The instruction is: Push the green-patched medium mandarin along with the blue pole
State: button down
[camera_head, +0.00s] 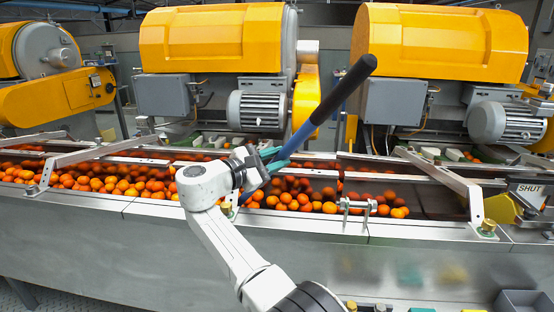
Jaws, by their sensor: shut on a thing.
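My gripper (277,158) is above the near side of the fruit channel, shut on the blue pole (304,133). The pole slants from its thick black handle end (345,88) at the upper right down to the lower left. Its lower end is largely hidden behind my gripper and arm. Many orange mandarins (290,199) lie in the channel below and around my gripper. I cannot pick out the green-patched medium mandarin among them; the fruits are small and partly shaded. Whether the pole touches any fruit cannot be told.
The metal channel (110,206) runs across the view, with slanted rails (448,182) over it. Its right part looks empty of fruit. Yellow extractor machines (212,40) with grey motors (255,110) stand behind. A "SHUT" sign (529,191) is at the right. A grey bin (524,301) is lower right.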

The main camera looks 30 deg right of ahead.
jog(key=shift+w+a+r, duration=0.1)
jog(key=shift+w, duration=0.25)
jog(key=shift+p, duration=1.3)
dwell(4.0)
jog(key=shift+r, duration=0.1)
jog(key=shift+s+d+r+p, duration=0.1)
jog(key=shift+d+r+p, duration=0.3)
jog(key=shift+r+p, duration=0.5)
jog(key=shift+s+d+r+p, duration=0.1)
jog(key=shift+d+r+p, duration=0.4)
jog(key=shift+p, duration=0.55)
notch_tip(320, 180, up, 9)
jog(key=p, duration=0.7)
jog(key=shift+a+r, duration=0.15)
jog(key=shift+a, duration=0.05)
